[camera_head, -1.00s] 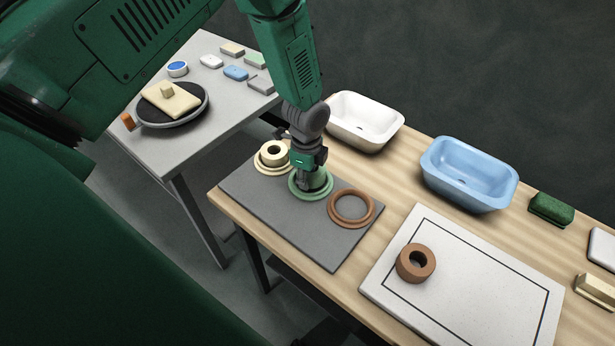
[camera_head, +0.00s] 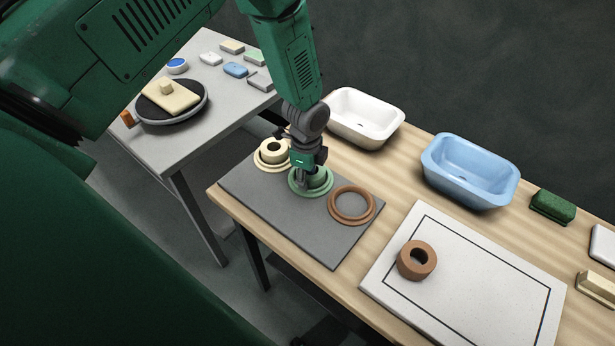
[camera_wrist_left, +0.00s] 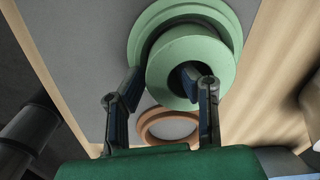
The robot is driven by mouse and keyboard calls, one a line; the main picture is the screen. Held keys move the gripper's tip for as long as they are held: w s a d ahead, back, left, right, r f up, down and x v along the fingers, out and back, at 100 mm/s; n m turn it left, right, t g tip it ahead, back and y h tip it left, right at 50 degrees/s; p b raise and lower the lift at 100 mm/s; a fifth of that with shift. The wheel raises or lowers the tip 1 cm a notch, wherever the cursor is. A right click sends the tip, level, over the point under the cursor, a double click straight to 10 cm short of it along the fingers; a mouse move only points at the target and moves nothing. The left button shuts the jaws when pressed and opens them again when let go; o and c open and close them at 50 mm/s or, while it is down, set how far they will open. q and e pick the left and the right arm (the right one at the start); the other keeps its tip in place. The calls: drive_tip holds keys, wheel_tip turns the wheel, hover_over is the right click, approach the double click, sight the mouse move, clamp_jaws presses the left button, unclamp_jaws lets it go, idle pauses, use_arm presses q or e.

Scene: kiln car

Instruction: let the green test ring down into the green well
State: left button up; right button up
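The green test ring (camera_wrist_left: 163,72) is in my left gripper (camera_head: 306,181), which points down over the dark plate. In the left wrist view, one finger is inside the ring's hole and the other outside, with the ring's wall between them. The green well (camera_head: 296,188) is a wide, low ring on the plate; its rim also shows in the left wrist view (camera_wrist_left: 137,40). The ring is over or within the well and covers part of its near rim in the wrist view. I cannot tell whether it touches the bottom. My right gripper is out of view.
A cream ring (camera_head: 266,150) stands in a cream well left of the green well. An empty brown well (camera_head: 336,216) is close on the right. A brown ring (camera_head: 428,268) lies on a white board (camera_head: 480,290). White (camera_head: 340,125) and blue (camera_head: 440,180) basins stand behind.

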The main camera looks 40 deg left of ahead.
use_arm(q)
drive_tip(key=shift+o, duration=0.5)
drive_tip(key=shift+r, duration=0.25)
wheel_tip(320, 180, up, 11)
drive_tip(key=shift+r, duration=0.2)
idle(0.3)
